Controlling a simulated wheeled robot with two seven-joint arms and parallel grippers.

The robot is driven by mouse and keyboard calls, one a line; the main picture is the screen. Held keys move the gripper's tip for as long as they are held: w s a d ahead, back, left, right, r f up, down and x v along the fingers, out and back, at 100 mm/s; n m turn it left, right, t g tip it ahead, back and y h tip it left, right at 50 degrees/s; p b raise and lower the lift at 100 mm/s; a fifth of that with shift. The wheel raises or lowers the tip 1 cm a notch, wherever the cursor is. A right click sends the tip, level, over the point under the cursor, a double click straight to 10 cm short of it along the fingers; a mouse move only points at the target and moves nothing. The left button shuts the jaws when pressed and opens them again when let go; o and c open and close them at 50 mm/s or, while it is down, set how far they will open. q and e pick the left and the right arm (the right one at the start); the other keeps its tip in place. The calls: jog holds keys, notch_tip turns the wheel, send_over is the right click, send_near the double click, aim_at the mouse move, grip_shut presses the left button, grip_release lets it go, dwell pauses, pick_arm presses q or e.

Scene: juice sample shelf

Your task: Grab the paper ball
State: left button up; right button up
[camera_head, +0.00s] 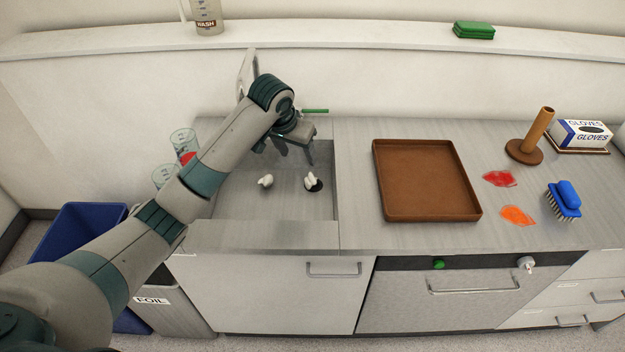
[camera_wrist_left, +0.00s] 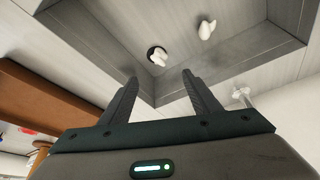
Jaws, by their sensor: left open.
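Two crumpled white paper balls lie apart on the floor of the grey sink (camera_head: 232,200). One paper ball (camera_head: 265,181) is on the left, and the other paper ball (camera_head: 311,181) is at the dark round drain. In the left wrist view the drain ball (camera_wrist_left: 160,58) shows ahead of the fingertips, and the second ball (camera_wrist_left: 206,29) is farther up and right. My left gripper (camera_head: 297,156) is over the back right part of the sink. It is open, with nothing between its fingers (camera_wrist_left: 159,79). My right gripper is not in view.
Sink walls surround the balls. Glass beakers (camera_head: 183,142) stand left of the sink. An empty brown tray (camera_head: 425,182) lies to its right, then red and orange patches, a blue brush (camera_head: 565,198) and a wooden stand (camera_head: 530,140). A faucet (camera_head: 247,72) rises behind.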

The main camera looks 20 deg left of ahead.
pick_arm(q)
jog(key=p, duration=0.3)
send_near(309, 178)
jog(key=x, duration=0.5)
jog(key=shift+f, duration=0.15)
dwell(0.4)
jog(key=shift+p+x, duration=0.45)
jog(key=shift+x, duration=0.35)
jog(key=shift+p+x, duration=0.3)
jog(key=shift+x, duration=1.5)
jog(key=c, duration=1.1)
